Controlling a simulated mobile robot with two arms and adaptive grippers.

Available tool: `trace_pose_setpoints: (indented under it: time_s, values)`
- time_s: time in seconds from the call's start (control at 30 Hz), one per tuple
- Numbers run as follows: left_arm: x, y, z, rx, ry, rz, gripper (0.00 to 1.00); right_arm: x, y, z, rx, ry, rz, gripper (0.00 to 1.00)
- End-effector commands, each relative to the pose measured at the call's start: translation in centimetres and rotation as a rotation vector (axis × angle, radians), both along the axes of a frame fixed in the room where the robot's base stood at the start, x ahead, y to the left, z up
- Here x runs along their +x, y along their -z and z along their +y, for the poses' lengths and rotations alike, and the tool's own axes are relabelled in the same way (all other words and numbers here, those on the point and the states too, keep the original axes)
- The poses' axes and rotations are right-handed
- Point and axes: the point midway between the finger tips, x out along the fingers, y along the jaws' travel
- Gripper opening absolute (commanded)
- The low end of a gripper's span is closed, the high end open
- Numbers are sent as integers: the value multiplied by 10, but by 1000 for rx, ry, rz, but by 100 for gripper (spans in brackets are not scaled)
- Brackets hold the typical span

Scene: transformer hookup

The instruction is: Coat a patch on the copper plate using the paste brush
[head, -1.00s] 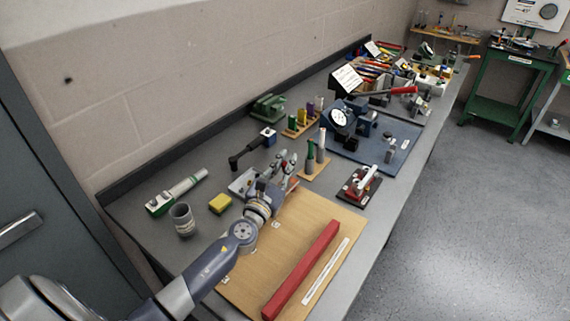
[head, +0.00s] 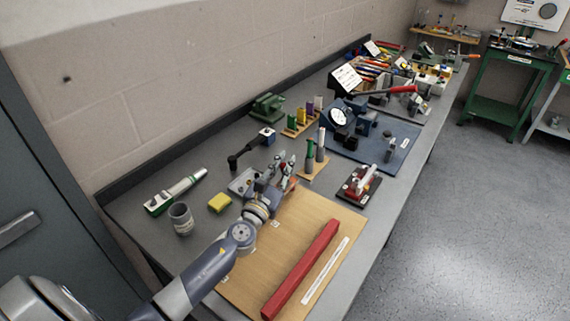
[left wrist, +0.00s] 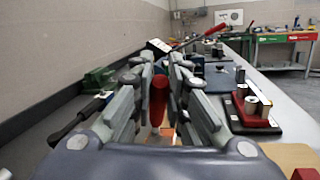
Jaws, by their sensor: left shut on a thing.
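My left gripper (head: 282,168) is over the bench, by the far left edge of the wooden board. In the left wrist view its fingers (left wrist: 166,92) are shut on a red-handled tool (left wrist: 158,100), which looks like the paste brush. The handle stands roughly upright between the fingers; its lower end and bristles are hidden. A small orange-brown patch (left wrist: 167,132) shows low between the fingers; I cannot tell whether it is the copper plate. My right gripper is not in view.
The wooden board (head: 275,255) carries a red bar (head: 302,268). A grey cup (head: 181,219), yellow block (head: 220,202) and green-ended tool (head: 174,192) lie left. A stand with upright cylinders (head: 314,166), red block (head: 358,185) and blue plate (head: 400,140) are right of the gripper.

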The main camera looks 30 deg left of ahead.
Motion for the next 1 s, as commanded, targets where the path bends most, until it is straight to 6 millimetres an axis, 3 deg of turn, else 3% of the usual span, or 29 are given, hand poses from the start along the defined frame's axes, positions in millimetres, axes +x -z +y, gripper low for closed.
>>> trace_pose_setpoints:
  time_s: [0.2,0.73,1.0]
  values:
    - [-9,1,1,0,0,2,0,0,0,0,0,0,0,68]
    - [9,1,-1,0,0,2,0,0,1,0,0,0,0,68]
    - [1,2,0,0,-1,3,0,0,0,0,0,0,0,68]
